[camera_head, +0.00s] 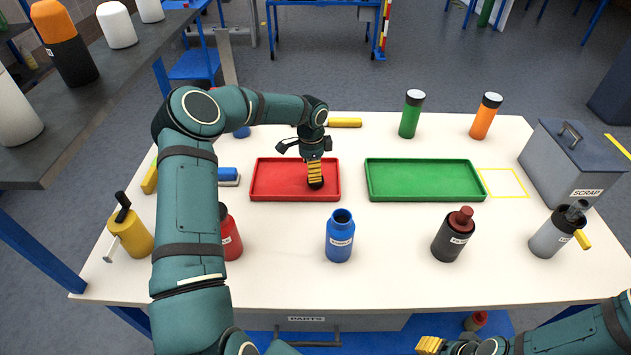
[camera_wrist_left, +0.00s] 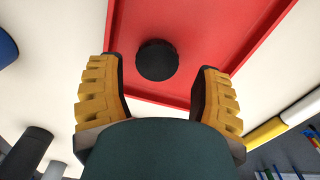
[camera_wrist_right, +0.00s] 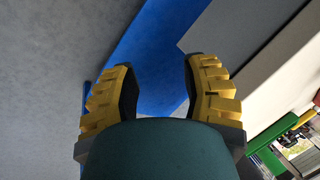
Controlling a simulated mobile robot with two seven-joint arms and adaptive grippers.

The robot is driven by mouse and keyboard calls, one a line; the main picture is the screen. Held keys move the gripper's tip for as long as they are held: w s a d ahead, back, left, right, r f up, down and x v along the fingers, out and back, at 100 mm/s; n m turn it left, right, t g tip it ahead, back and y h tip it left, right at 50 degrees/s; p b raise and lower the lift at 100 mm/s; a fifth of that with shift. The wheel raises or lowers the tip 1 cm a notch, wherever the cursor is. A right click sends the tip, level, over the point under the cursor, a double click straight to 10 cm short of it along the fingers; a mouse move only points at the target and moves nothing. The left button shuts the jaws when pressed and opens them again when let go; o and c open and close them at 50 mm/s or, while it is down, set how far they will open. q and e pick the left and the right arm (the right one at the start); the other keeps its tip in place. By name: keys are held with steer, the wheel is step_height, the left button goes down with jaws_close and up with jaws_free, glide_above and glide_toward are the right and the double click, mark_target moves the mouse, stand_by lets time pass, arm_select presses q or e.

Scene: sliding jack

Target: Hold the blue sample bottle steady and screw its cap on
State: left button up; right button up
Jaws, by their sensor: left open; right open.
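The blue sample bottle (camera_head: 340,240) stands upright and uncapped near the front middle of the table, its dark mouth open. A black round cap (camera_wrist_left: 157,60) lies in the red tray (camera_head: 262,196) and shows between the fingers in the left wrist view. My left gripper (camera_head: 315,183) points down over the red tray, open, with nothing between its fingers; in the head view it hides most of the cap. My right gripper (camera_wrist_right: 160,85) is open and empty, low beyond the table's front edge at the lower right of the head view (camera_head: 430,345).
An empty green tray (camera_head: 425,198) lies right of the red one. A red bottle (camera_head: 231,240), partly behind my left arm, a dark bottle (camera_head: 453,236) and a grey bottle (camera_head: 553,235) stand along the front. A scrap bin (camera_head: 570,185) stands right. The table around the blue bottle is clear.

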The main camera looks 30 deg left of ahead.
arm_select(q)
steer(key=f, duration=0.2)
steer(key=f+b, duration=0.1)
steer(key=f, duration=0.1)
steer(key=shift+w+d+f, duration=0.1)
steer(key=shift+w+d, duration=0.1)
steer(key=shift+d, duration=0.15)
steer(key=shift+f, duration=0.55)
steer(key=c, duration=0.5)
steer(key=shift+c, duration=0.2)
